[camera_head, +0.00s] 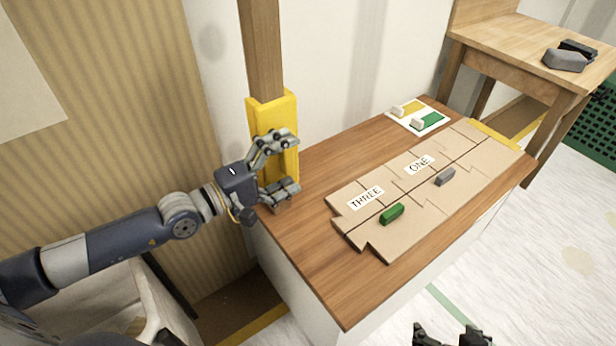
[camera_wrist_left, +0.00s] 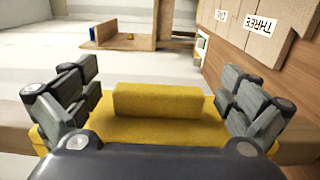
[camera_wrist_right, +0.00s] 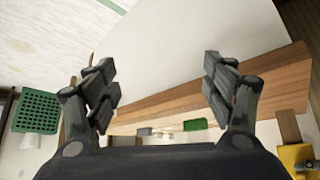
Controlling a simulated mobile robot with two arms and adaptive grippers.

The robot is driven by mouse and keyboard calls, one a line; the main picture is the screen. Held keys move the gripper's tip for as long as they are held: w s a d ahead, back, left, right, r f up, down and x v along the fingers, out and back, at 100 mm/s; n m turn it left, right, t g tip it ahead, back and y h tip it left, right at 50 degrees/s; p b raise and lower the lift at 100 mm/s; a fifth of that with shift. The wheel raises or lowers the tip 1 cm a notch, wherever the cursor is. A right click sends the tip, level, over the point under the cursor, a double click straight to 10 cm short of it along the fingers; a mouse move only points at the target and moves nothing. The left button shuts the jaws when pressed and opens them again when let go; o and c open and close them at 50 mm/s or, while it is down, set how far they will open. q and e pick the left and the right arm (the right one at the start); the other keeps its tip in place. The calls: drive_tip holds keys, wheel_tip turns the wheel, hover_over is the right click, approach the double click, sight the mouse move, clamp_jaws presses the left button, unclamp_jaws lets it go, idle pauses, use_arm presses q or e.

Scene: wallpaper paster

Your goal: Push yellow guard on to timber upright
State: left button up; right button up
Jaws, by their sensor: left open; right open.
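The yellow guard (camera_head: 284,108) stands upright at the foot of the timber upright (camera_head: 263,45), beside the table's far left corner. The upright rises out of the guard's top; I cannot tell how fully the guard is seated on it. My left gripper (camera_head: 294,162) is open at the guard's front, one finger above the other. In the left wrist view, the guard (camera_wrist_left: 155,100) lies between the spread fingers (camera_wrist_left: 160,100), with no clear grip on it. My right gripper (camera_head: 452,336) is open and empty at the bottom edge; its fingers (camera_wrist_right: 160,85) show apart in its wrist view.
A wooden-topped table (camera_head: 330,275) holds tan interlocking panels (camera_head: 425,205) labelled THREE and ONE, a green block (camera_head: 392,214), a grey block (camera_head: 445,177) and a small card (camera_head: 418,115). A wooden bench (camera_head: 530,45) stands behind right. A striped wall panel (camera_head: 110,60) is at left.

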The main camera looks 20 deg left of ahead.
drive_tip(key=shift+s+d+f+g+h+p, duration=0.5)
drive_tip(key=shift+s+d+f+g+p, duration=1)
drive_tip(key=shift+s, duration=2.15)
use_arm(q)
drive_tip(key=s+d+p, duration=0.3)
drive_tip(key=d, duration=0.1)
drive_tip(key=shift+s+d, duration=0.4)
use_arm(e)
wheel_tip(320, 180, down, 8)
drive_tip(key=w+a+g, duration=0.1)
drive_tip(key=shift+w+r, duration=0.25)
